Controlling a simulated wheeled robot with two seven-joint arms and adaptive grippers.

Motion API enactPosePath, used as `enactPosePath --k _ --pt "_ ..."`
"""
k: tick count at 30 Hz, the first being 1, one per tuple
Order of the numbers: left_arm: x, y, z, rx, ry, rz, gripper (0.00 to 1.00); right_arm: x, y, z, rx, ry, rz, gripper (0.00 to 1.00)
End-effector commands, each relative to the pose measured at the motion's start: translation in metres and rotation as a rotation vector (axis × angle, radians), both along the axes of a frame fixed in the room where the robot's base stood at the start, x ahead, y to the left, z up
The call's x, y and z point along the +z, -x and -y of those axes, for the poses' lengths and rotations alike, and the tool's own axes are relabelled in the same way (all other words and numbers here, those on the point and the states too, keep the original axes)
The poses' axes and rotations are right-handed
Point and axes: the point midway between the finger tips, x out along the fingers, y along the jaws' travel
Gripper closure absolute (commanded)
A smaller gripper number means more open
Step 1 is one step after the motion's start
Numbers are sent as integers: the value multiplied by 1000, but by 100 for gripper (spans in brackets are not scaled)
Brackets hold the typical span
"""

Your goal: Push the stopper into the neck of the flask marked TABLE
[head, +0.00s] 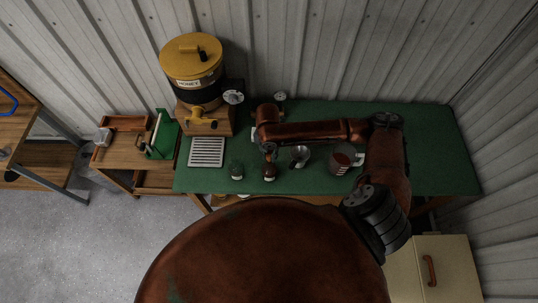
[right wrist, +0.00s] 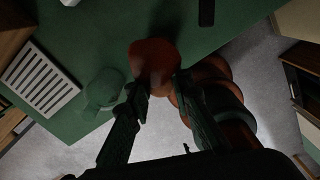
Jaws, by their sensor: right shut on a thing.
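The red-brown flask (right wrist: 153,62) shows just past the fingertips. A second, clear greenish flask (head: 236,171) stands to its left, and also shows in the right wrist view (right wrist: 103,90). I cannot read the mark TABLE on either flask. My left gripper is out of view.
A metal funnel (head: 300,156) and a measuring cup with red-brown contents (head: 341,160) stand right of the flasks, under my right arm. A white slatted rack (head: 206,152) and a honey tank (head: 192,66) are at the left. The right end of the green table (head: 440,150) is clear.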

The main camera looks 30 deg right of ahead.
Motion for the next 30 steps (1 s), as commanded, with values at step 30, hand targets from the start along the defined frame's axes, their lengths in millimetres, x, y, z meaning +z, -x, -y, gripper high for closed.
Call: enactPosePath --k 30 --pt "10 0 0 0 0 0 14 0 0 0 0 0 0 92"
